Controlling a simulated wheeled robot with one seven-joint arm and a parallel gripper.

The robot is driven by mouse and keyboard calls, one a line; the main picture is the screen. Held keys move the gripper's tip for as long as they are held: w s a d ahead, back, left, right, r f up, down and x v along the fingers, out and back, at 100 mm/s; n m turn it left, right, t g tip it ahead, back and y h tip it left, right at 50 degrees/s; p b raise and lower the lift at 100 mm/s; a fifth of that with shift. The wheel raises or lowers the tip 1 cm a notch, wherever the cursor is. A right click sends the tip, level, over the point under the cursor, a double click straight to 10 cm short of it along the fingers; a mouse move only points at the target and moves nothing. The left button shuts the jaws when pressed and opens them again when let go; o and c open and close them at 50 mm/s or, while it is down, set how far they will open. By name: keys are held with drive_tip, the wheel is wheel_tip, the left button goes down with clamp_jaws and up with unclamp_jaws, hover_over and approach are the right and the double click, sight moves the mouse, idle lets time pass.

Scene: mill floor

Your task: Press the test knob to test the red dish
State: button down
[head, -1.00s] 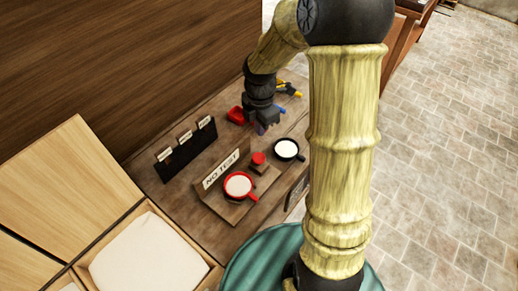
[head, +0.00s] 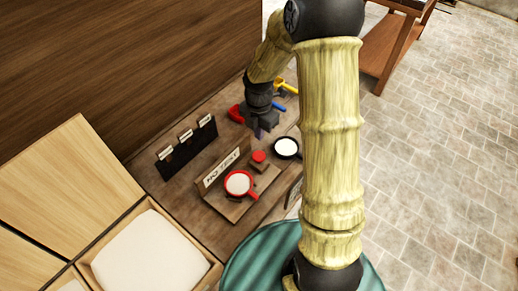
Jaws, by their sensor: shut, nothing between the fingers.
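The red dish (head: 239,183), with a short handle and pale contents, sits on the wooden test stand (head: 226,208). The red test knob (head: 258,156) stands on a small block at the back right of that stand. A sign reading "NO TEST" (head: 222,169) leans along the stand's left side. My gripper (head: 258,131) is shut and empty. In the picture it is just above the knob, pointing down, and appears apart from it. The fingertips are small and dark here.
A black dish (head: 286,148) with pale contents sits right of the knob. A black rack with several labelled cards (head: 186,146) stands at the left. Red, blue and yellow scoops (head: 280,88) lie behind my gripper. An open wooden bin (head: 150,262) holds pale material at the lower left.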

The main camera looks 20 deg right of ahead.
sight(259, 157)
wheel_tip(259, 157, down, 10)
drive_tip(key=shift+r+p, duration=0.25)
drive_tip(key=shift+p, duration=0.55)
drive_tip(key=shift+f+b, duration=0.9)
drive_tip(key=shift+f, duration=0.4)
drive_tip(key=shift+s, duration=0.15)
drive_tip(key=shift+s+f, duration=0.1)
drive_tip(key=shift+r+p, duration=0.5)
wheel_tip(259, 157, up, 14)
drive_tip(key=p, duration=0.1)
drive_tip(key=shift+w+f, duration=0.25)
